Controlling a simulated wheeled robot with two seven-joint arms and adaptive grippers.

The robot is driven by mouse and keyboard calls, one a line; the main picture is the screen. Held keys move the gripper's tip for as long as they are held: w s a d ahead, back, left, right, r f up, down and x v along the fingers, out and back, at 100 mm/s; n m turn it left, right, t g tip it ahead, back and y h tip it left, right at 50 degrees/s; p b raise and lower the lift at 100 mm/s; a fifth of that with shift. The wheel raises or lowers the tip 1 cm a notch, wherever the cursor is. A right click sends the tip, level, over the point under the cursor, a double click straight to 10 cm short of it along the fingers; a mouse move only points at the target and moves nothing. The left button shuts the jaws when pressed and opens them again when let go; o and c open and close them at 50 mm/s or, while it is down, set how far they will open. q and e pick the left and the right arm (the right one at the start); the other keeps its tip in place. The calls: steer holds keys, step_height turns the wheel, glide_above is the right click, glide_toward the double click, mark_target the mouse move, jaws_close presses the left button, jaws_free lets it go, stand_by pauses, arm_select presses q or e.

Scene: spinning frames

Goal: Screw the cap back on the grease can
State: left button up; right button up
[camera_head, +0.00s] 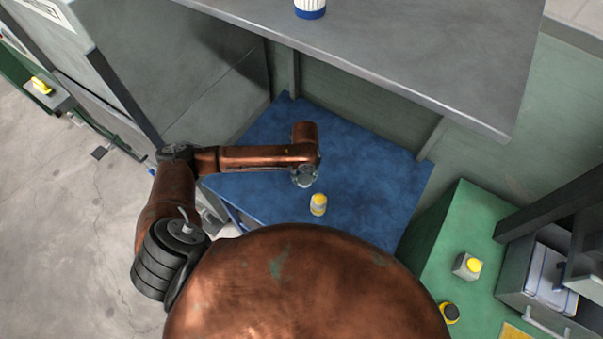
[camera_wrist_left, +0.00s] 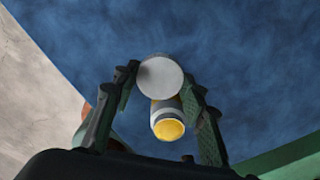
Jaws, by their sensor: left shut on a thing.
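The grease can (camera_head: 318,205) is small and pale with a yellow top. It stands on the blue surface (camera_head: 375,180), just in front of my left gripper (camera_head: 305,178). In the left wrist view my left gripper (camera_wrist_left: 158,80) has its dark green fingers either side of a round pale grey disc, the cap (camera_wrist_left: 160,76), and is shut on it. The can also shows in this view (camera_wrist_left: 168,120), with its yellow top facing the camera. The disc covers part of the can's body; I cannot tell the gap between them. My right gripper is not in view.
A grey shelf (camera_head: 400,50) overhangs the blue surface, with a white and blue container (camera_head: 310,9) on it. A green bench (camera_head: 440,240) at the right holds a grey block with a yellow top (camera_head: 467,266) and a black and yellow item (camera_head: 449,313).

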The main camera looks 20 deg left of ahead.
arm_select(q)
steer(key=s+d+r, duration=0.3)
steer(key=s+d, duration=0.2)
steer(key=s, duration=0.1)
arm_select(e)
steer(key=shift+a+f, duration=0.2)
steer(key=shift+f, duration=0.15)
arm_select(q)
steer(key=shift+r+b, duration=0.1)
steer(key=shift+b, duration=0.2)
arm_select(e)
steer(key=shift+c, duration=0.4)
arm_select(q)
step_height(320, 180, up, 11)
steer(key=n+b, duration=0.7)
steer(key=n, duration=1.7)
glide_above(306, 180)
steer(key=r+n, duration=0.1)
steer(key=n, duration=0.1)
steer(key=r+n, duration=0.1)
steer(key=n, duration=0.1)
steer(key=shift+s+a+r+n, duration=0.1)
steer(key=shift+a+r+n, duration=0.1)
steer(key=shift+n, duration=0.1)
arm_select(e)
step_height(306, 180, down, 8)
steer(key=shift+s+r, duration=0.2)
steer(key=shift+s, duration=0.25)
